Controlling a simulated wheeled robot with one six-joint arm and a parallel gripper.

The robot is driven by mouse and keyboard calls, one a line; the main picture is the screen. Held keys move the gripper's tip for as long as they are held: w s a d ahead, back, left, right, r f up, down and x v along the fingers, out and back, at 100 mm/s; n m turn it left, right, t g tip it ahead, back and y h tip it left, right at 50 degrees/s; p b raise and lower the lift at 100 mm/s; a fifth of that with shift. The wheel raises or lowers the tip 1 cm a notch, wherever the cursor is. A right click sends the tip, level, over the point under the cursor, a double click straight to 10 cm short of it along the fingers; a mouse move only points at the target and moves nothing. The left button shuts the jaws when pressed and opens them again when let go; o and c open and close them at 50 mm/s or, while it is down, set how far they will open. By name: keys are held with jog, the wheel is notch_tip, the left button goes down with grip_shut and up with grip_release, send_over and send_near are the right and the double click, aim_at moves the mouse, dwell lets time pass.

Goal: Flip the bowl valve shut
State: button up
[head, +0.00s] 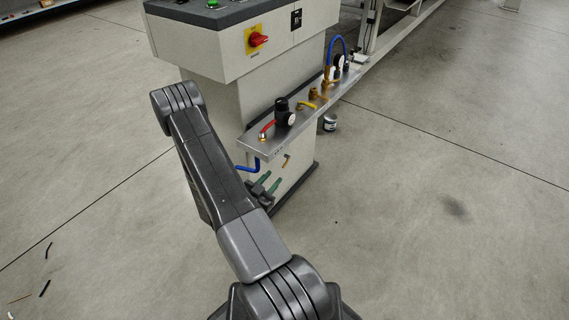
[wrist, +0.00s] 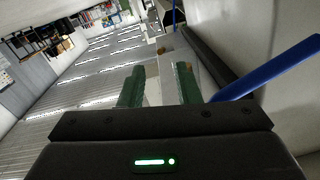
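A metal shelf (head: 250,146) on the grey cabinet carries a line of air fittings. A red lever (head: 266,127) is at its near end, beside a black regulator (head: 284,113). A yellow lever (head: 308,105) lies further along. A small orange piece (head: 286,160) shows below the shelf against the cabinet side. I cannot tell which of these is the bowl valve. My gripper (head: 268,181) is below the shelf's near end, close to the cabinet side. In the wrist view its green fingers (wrist: 158,80) are apart, with nothing held between them.
A red switch (head: 257,39) is on the cabinet. The floor at right is mostly clear.

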aim_at(287, 161)
jog(key=b+x, duration=0.1)
jog(key=x, duration=0.9)
grip_shut()
